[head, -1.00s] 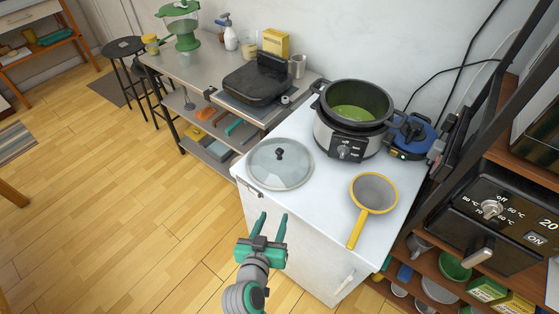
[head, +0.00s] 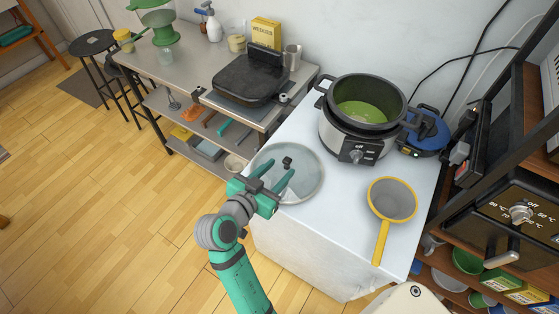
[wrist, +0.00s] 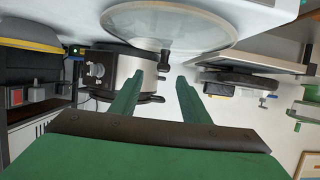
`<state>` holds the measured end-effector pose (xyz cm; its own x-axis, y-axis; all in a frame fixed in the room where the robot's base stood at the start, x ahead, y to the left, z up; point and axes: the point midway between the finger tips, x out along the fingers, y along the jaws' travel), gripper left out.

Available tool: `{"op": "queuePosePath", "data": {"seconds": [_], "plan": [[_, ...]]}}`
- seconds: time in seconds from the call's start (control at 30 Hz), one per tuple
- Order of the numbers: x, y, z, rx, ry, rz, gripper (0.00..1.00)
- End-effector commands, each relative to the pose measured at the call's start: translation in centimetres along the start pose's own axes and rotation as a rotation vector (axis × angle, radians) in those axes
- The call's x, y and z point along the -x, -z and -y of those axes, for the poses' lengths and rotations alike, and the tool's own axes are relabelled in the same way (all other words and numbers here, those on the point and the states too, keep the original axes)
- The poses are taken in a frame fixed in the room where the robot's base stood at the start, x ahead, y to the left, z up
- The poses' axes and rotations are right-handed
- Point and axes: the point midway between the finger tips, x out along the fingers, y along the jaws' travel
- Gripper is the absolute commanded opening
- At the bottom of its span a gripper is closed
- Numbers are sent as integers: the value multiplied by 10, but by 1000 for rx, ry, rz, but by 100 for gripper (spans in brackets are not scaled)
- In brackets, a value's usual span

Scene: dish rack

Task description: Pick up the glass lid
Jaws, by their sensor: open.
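The glass lid (head: 306,181) is a round clear disc with a rim and a small dark knob (head: 287,161). It lies on the left part of the white cabinet top. My gripper (head: 277,176) is open and empty, its two green fingers reaching over the lid's near left part toward the knob. I cannot tell whether a finger touches the lid.
A cooker pot (head: 350,130) with green contents stands behind the lid to the right. A black grill (head: 250,78) stands on the metal table at left. A shelf unit stands at far right.

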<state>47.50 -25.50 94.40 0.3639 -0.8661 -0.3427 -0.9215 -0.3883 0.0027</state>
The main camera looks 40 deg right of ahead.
Motion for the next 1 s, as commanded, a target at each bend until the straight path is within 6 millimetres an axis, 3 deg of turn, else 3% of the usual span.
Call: {"op": "queuePosePath", "data": {"seconds": [0.3,0.57,0.8,1.0], "plan": [[-46,2,-4,-7,-15,1,42],[-62,1,-1,-5,-9,0,42],[-94,-1,4,-5,-7,0,42],[-107,-2,4,-5,-5,0,42]]}}
